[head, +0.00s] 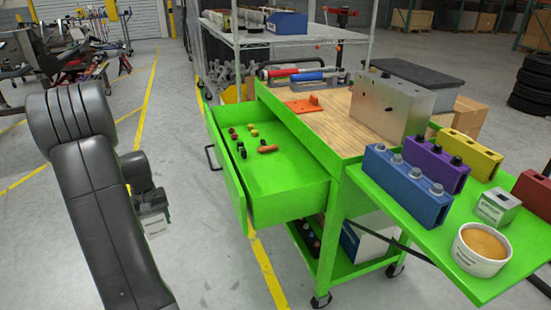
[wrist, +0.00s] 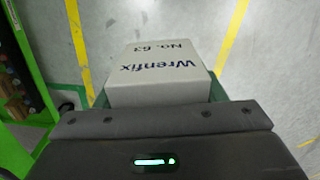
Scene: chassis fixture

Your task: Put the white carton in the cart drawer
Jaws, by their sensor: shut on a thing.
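My gripper (head: 152,207) is shut on the white carton (wrist: 160,72), which is printed "Wrenfix No. 63". In the head view only a small part of the carton (head: 156,227) shows below the gripper. The gripper and carton hang over the floor, left of the cart and apart from it. The green cart drawer (head: 285,182) is pulled open toward the left. Several small red, yellow and dark items and one orange-handled item (head: 268,149) lie in it; its near end is bare.
The cart's wooden top (head: 335,122) holds a grey metal block (head: 388,105) and an orange piece. A green side shelf (head: 440,237) carries blue, purple and yellow blocks and a white tub (head: 481,252). The drawer's front panel (head: 228,175) stands between the gripper and the drawer's inside.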

